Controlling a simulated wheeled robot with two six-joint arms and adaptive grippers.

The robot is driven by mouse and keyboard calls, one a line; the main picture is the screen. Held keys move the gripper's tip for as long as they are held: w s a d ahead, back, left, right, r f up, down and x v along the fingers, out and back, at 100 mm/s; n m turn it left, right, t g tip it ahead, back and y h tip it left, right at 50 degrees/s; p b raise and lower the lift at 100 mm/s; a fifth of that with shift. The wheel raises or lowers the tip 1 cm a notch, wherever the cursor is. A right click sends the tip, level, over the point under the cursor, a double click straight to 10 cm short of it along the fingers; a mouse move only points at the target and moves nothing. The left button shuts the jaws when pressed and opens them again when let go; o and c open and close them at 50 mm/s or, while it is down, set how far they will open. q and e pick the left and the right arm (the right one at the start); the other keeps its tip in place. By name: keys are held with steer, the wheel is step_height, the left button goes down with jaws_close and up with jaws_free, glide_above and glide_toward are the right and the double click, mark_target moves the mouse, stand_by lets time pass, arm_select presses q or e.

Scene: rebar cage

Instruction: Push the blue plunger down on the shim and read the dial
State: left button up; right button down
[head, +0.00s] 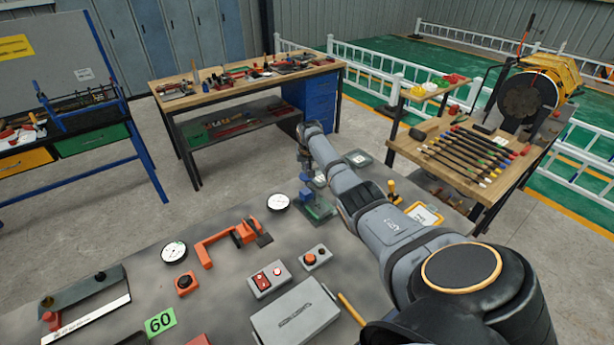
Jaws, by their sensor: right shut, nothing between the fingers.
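The blue plunger (306,197) stands upright on a small green base (318,210) near the far edge of the grey bench. A round white dial (278,202) lies just left of it, and a second white dial (173,252) is further left and nearer. Both dials are too small to read. My right gripper (305,174) points down, shut and empty, close above the plunger; I cannot tell whether it touches. The shim cannot be made out. My left gripper is not in view.
An orange clamp-like tool (228,240), a red switch box (268,279) and a grey case (295,313) lie on the near bench. A yellow-framed card (425,214) lies right of my arm. A wooden workbench (245,85) stands behind, across open floor.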

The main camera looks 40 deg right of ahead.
mark_target(306, 176)
steer(key=shift+f+b, duration=1)
steer(key=shift+f, duration=0.4)
steer(key=shift+s+a+f, duration=0.1)
steer(key=shift+f, duration=0.05)
step_height(306, 176, up, 7)
steer(key=p, duration=0.7)
stand_by(0.6)
